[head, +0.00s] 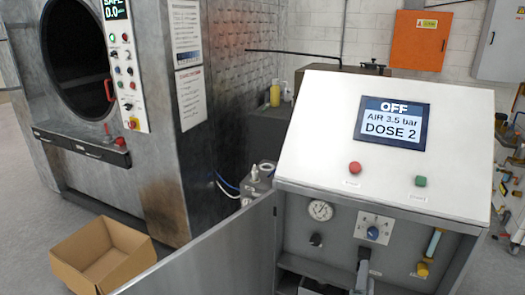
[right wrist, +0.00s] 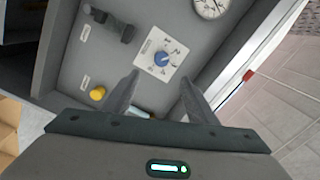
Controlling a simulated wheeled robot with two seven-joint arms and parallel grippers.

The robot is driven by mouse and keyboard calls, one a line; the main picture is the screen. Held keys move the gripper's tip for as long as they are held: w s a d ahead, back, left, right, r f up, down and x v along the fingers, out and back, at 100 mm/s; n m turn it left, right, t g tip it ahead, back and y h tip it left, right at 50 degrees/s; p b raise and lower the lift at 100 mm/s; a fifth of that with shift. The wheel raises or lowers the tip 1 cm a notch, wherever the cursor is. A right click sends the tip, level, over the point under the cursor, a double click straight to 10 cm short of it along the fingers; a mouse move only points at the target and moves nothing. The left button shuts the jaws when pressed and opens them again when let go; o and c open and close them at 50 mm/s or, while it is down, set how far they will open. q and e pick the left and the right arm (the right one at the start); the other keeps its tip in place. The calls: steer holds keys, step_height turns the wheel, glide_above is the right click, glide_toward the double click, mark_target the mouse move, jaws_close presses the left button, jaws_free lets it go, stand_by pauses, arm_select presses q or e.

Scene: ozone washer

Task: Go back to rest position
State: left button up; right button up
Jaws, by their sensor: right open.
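My left gripper is not in view.
The cabinet display (head: 392,124) reads OFF, AIR 3.5 bar, DOSE 2. A red button (head: 355,168) and a green button (head: 421,181) sit below it. The open cabinet door (head: 215,255) stands left of the gripper. A cardboard box (head: 103,255) lies beyond the door, near the washer (head: 160,150).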

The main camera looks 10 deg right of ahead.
steer(key=s+a+f+n+g+y, duration=0.1)
steer(key=s+a+f+n+y, duration=0.15)
steer(key=f, duration=0.45)
steer(key=s+a+f+n+y, duration=0.1)
steer(key=a+f+n+y, duration=0.1)
steer(key=a+f+n, duration=0.3)
steer(key=s+a+f+n+g+y, duration=0.1)
steer(key=a+f+y, duration=0.15)
steer(key=f, duration=0.55)
steer(key=s+a+f+n+g+y, duration=0.1)
steer(key=s+a+f+n+g, duration=0.15)
steer(key=s+f, duration=0.45)
steer(key=s+a+f+n+g+y, duration=0.1)
steer(key=s+a+f+n, duration=0.1)
steer(key=s+a+f, duration=0.5)
steer(key=s+d+f+n+g, duration=0.2)
steer(key=s+f+n+g, duration=0.25)
steer(key=s+f, duration=1)
steer(key=s+d+f+n+g, duration=0.2)
steer(key=s, duration=1)
steer(key=s+d+f+n+g+b, duration=0.1)
steer(key=s+d+f+n+g, duration=0.1)
steer(key=s, duration=1)
steer(key=shift+f+g, duration=0.4)
steer(key=shift+f, duration=0.05)
steer(key=shift+a, duration=0.1)
